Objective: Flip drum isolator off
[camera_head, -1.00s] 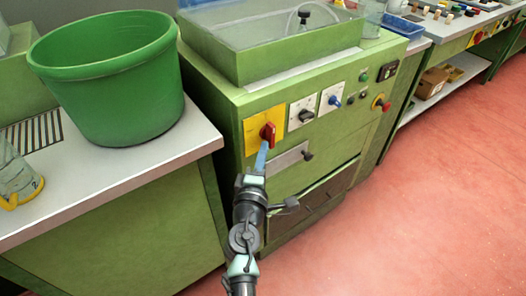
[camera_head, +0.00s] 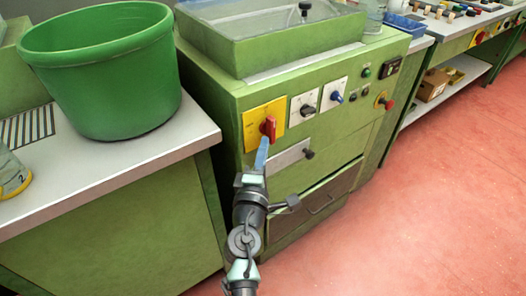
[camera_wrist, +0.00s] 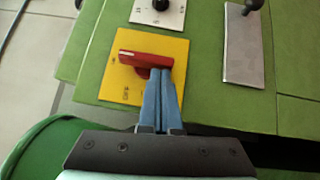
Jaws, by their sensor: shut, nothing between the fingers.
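The drum isolator is a red rotary handle (camera_head: 268,127) on a yellow plate (camera_head: 251,131) at the left of the green machine's front panel. In the wrist view the red handle (camera_wrist: 140,59) lies roughly across the picture on the yellow plate (camera_wrist: 112,85). My gripper (camera_head: 264,141) has slim blue fingers, shut and empty. In the wrist view the closed fingertips (camera_wrist: 160,72) are right at the handle's right-hand end, overlapping its lower edge. I cannot tell whether they touch it.
A black knob (camera_head: 307,110) and a blue knob (camera_head: 336,97) on white plates sit right of the isolator. A metal plate (camera_head: 288,157) with a black-knobbed lever lies below. A red button (camera_head: 388,104) is further right. A green tub (camera_head: 105,75) stands on the left bench.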

